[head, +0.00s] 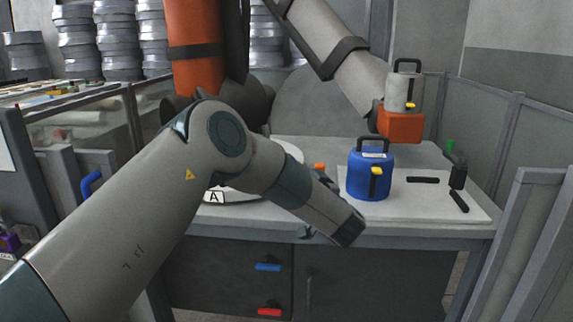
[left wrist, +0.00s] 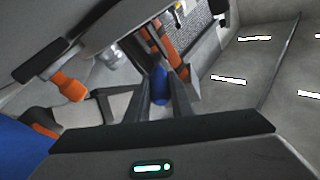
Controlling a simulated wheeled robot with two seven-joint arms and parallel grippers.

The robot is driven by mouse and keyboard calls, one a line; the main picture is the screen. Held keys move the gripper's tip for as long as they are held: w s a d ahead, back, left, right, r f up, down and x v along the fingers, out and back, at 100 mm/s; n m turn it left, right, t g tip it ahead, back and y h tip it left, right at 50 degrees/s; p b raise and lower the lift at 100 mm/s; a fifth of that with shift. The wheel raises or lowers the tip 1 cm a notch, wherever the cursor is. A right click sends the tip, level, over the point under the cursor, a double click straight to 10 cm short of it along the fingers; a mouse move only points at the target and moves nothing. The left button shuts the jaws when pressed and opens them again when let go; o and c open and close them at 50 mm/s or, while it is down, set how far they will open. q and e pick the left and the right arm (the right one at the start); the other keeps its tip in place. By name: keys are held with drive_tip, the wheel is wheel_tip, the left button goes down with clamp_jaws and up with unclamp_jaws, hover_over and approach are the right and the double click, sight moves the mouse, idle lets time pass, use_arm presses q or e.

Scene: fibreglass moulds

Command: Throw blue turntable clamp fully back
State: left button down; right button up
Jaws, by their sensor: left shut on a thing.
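In the left wrist view, my left gripper (left wrist: 158,108) is shut on a blue part (left wrist: 159,86) that sits between its two fingers, which looks like the blue turntable clamp. Only a small piece of it shows, so how far it is thrown back cannot be told. In the head view, my left forearm crosses in front of the round white turntable (head: 232,197), which carries an "A" label. An orange knob (head: 319,167) shows beside the forearm; an orange-ended handle (left wrist: 68,88) shows in the wrist view. My right gripper is not in view.
A blue pot (head: 369,178) with a black handle stands on a white board (head: 412,205), with several black pieces near it. An orange and grey machine arm (head: 335,45) hangs over the bench, a grey pot (head: 403,92) at its end. Panels (head: 510,150) close the right side.

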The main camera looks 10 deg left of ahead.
use_arm(q)
drive_tip(key=shift+f, duration=0.25)
drive_tip(key=c, duration=1.6)
unclamp_jaws()
drive_tip(key=shift+o, duration=0.2)
drive_tip(key=shift+r, duration=0.1)
drive_tip(key=v, duration=1.7)
drive_tip(key=shift+s, duration=0.15)
